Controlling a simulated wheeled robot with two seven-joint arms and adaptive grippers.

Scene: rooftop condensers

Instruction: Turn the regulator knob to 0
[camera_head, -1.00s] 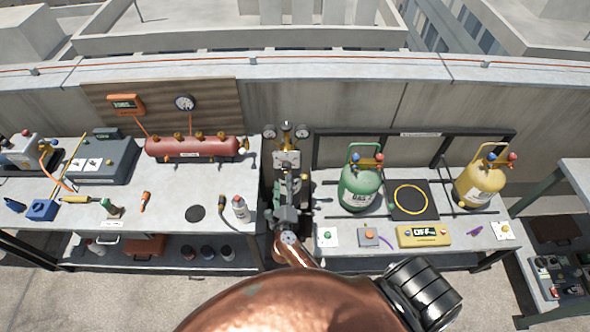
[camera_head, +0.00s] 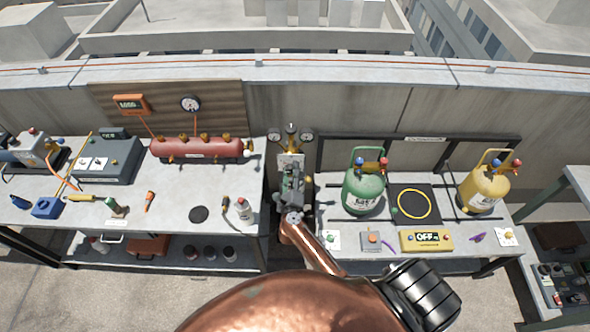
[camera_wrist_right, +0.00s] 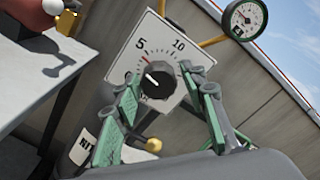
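The regulator knob (camera_wrist_right: 159,79) is round and black, in front of a white dial plate (camera_wrist_right: 165,45) marked with 5 and 10. Its white mark points to the left, below the 5; the lower left of the dial is partly hidden by a finger. My right gripper (camera_wrist_right: 162,76) has its green fingers spread, one on each side of the knob, with the knob seen between the tips. I cannot tell whether they touch it. In the head view my right gripper (camera_head: 291,178) covers the knob, below the dial plate (camera_head: 291,160). My left gripper is not in view.
Round gauges (camera_wrist_right: 245,18) sit above the dial. A brass ball (camera_wrist_right: 153,145) shows near the left finger. The left bench (camera_head: 180,200) holds a red manifold (camera_head: 198,149); the right bench holds a green cylinder (camera_head: 362,193) and a yellow cylinder (camera_head: 482,190). The regulator stands in the gap between them.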

